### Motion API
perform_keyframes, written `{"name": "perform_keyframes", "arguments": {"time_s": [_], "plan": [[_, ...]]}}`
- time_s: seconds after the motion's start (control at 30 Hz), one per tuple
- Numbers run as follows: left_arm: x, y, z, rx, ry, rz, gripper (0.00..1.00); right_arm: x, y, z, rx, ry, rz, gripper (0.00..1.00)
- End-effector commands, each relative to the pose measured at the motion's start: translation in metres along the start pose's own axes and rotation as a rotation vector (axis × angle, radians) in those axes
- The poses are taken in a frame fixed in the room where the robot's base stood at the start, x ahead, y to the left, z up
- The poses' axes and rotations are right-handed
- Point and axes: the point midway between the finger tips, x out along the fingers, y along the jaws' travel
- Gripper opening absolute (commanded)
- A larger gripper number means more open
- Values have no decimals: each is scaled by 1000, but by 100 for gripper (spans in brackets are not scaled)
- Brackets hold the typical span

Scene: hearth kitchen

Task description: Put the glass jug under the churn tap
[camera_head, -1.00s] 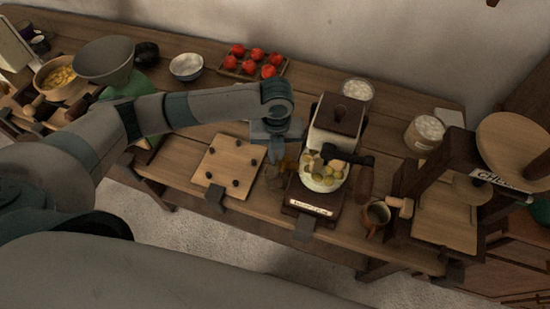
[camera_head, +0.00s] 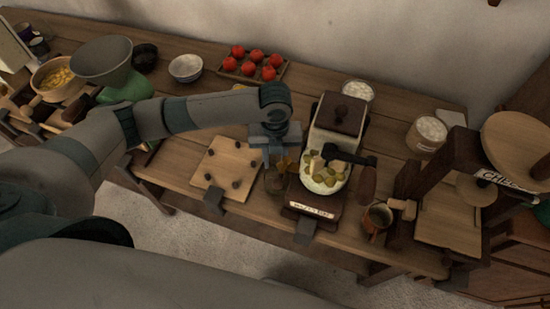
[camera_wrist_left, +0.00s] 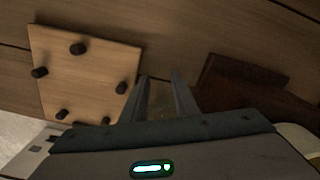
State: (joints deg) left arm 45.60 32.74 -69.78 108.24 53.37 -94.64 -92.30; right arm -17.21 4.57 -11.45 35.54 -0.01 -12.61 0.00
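A faint see-through vessel, seemingly the glass jug (camera_head: 275,184), stands on the table just below my left gripper (camera_head: 272,162), between the pegged board and the labelled machine. My left gripper points down over it. In the left wrist view its two fingers (camera_wrist_left: 162,88) are apart, with only wood visible between them. The labelled machine, perhaps the churn (camera_head: 340,112), has a dark lid, a crank and a pale front with yellow-green pieces. A small orange-brown part beside my fingers may be its tap; I cannot tell surely. My right gripper is not in view.
A pegged wooden board (camera_head: 228,168) lies left of my gripper. A copper mug (camera_head: 377,217) and a wooden press (camera_head: 447,215) stand to the right. A tomato tray (camera_head: 252,68), a bowl (camera_head: 186,67) and white-filled tubs (camera_head: 427,133) sit behind.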

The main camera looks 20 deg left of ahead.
Motion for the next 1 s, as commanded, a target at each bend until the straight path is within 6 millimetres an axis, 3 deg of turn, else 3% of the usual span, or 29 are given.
{"name": "perform_keyframes", "arguments": {"time_s": [0.37,0.8,1.0], "plan": [[-18,-1,1,0,-2,-2,27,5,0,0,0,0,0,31],[-92,-1,1,1,-3,-2,27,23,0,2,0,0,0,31],[-116,-1,0,0,-1,-1,27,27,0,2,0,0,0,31]]}}
